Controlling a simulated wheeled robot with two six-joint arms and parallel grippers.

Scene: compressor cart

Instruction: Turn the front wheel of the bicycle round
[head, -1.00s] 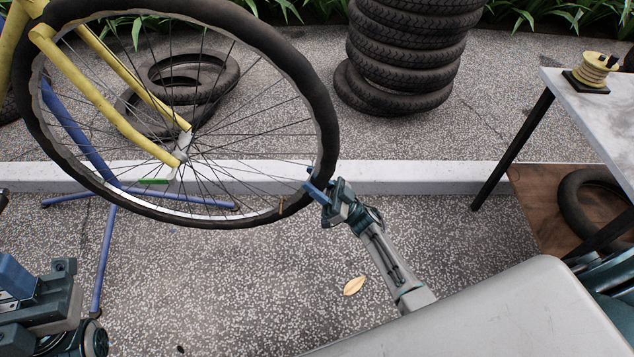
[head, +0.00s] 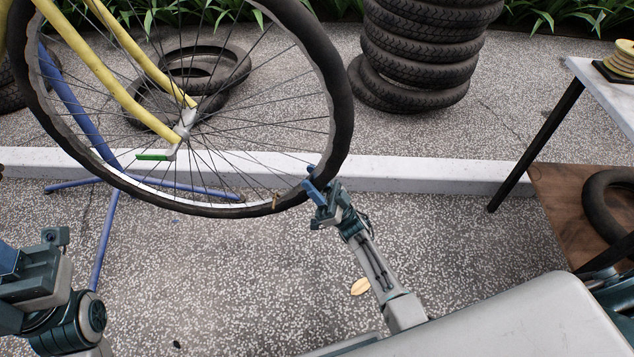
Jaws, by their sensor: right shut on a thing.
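The bicycle's front wheel (head: 343,110) has a black tyre, a silver rim and thin spokes. It hangs in the yellow fork (head: 112,85), clear of the ground, with a green lever (head: 152,157) at its hub. My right gripper (head: 315,186) is at the wheel's lower right, its blue fingers shut on the tyre and rim. The fingers partly hide the tyre there. A small orange mark (head: 274,203) sits on the rim left of the gripper. My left gripper (head: 12,262) is at the lower left edge, away from the wheel and partly cut off; its opening is unclear.
A blue stand (head: 108,225) has its legs on the speckled ground below the wheel. A pale kerb (head: 430,173) runs behind. A tyre stack (head: 415,60) and loose tyres (head: 200,75) lie beyond. A table (head: 607,85) stands at right. The ground under the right gripper is mostly clear.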

